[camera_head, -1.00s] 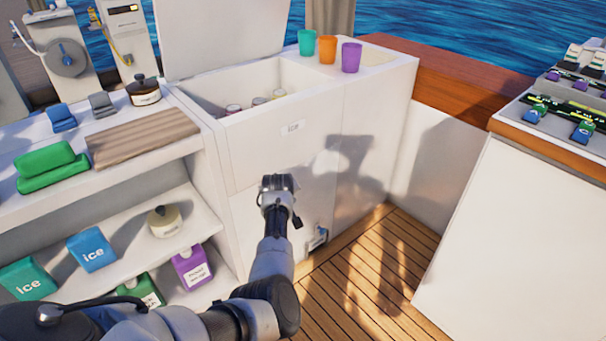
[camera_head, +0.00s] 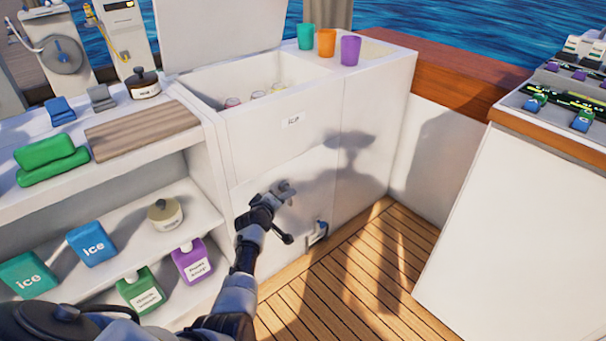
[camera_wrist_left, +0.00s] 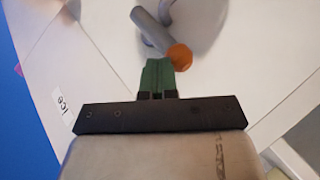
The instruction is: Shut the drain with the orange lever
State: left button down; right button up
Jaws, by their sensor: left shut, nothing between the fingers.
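In the left wrist view a grey rod with an orange end (camera_wrist_left: 180,56), apparently the orange lever, stands out from the white front next to a curved grey piece. The green fingers of my left gripper (camera_wrist_left: 158,75) are together and empty, just beside the orange end; I cannot tell whether they touch it. In the head view my left gripper (camera_head: 284,189) is in front of the cooler's lower front. A small grey fitting (camera_head: 317,232), apparently the drain, sits low on that front, right of and below my gripper. No orange shows on it there. My right gripper is not in view.
The white ice cooler (camera_head: 358,130) has its lid (camera_head: 225,30) up. Teal, orange and purple cups (camera_head: 351,50) stand on its top. Shelves with ice packs (camera_head: 92,246) and bottles are at left. The wooden deck (camera_head: 350,275) is clear.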

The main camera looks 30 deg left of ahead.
pick_arm(q)
jog(key=shift+s+f, duration=0.15)
jog(key=shift+f, duration=0.2)
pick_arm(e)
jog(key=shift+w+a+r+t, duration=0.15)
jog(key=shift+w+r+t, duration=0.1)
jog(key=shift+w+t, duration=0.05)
pick_arm(q)
jog(key=shift+s+f, duration=0.1)
jog(key=shift+f, duration=0.1)
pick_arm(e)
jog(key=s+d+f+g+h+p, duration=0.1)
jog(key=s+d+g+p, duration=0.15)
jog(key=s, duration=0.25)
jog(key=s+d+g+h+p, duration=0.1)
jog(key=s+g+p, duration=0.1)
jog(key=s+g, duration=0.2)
pick_arm(q)
jog(key=r+p+v, duration=0.1)
jog(key=p+v, duration=0.2)
jog(key=v, duration=0.9)
jog(key=shift+d+r, duration=0.35)
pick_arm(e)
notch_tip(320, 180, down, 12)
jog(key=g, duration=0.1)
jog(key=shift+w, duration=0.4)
pick_arm(q)
jog(key=shift+w, duration=0.2)
